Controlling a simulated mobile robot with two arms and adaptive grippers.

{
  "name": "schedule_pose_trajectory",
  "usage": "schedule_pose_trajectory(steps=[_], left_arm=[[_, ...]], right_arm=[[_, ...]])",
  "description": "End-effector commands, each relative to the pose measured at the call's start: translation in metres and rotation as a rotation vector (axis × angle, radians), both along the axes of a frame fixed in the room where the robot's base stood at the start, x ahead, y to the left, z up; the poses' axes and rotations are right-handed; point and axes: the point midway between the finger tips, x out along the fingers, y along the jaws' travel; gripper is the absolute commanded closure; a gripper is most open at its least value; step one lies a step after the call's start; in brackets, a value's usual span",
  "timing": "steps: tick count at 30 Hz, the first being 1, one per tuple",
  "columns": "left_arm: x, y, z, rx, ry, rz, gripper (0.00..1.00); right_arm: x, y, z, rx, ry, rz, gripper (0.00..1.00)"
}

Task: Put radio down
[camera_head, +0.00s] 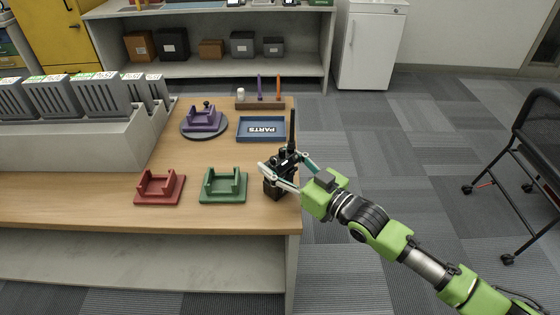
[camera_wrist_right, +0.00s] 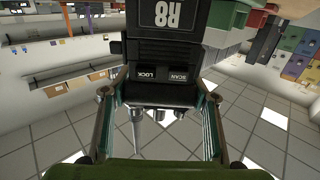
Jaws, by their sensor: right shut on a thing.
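A black handheld radio (camera_head: 283,170) with a tall antenna is upright at the right end of the wooden table (camera_head: 255,217). My right gripper (camera_head: 285,175) is shut on it, one finger on each side. In the right wrist view the radio (camera_wrist_right: 165,55) fills the middle, marked "R8", between the two fingers of my gripper (camera_wrist_right: 160,105). I cannot tell whether its base touches the table. A red cradle (camera_head: 160,187) and a green cradle (camera_head: 223,186) stand empty left of it. A purple cradle (camera_head: 204,120) sits on a round dark base behind. My left gripper is not in view.
A blue tray marked "PARTS" (camera_head: 261,138) lies behind the radio. A wooden block (camera_head: 260,103) holds upright tools at the table's back. Grey units (camera_head: 75,100) fill a rack at the left. The table's right edge is close to the radio.

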Motion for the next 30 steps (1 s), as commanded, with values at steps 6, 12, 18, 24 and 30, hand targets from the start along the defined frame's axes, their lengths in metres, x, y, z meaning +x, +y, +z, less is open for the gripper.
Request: schedule_pose_trajectory(steps=[6, 12, 18, 24, 30], left_arm=[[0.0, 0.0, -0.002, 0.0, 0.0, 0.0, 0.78], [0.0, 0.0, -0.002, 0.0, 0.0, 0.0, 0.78], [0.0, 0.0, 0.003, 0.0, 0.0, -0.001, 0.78], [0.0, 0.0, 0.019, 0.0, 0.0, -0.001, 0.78], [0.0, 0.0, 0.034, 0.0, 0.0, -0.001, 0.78]], right_arm=[[0.0, 0.0, -0.003, 0.001, 0.001, 0.0, 0.29], [0.0, 0.0, -0.003, 0.001, 0.001, 0.0, 0.29], [-0.001, -0.001, 0.002, -0.001, 0.001, 0.0, 0.29], [-0.026, -0.026, 0.003, -0.004, 0.005, -0.001, 0.29], [-0.058, -0.058, 0.002, -0.004, 0.004, -0.001, 0.29]])
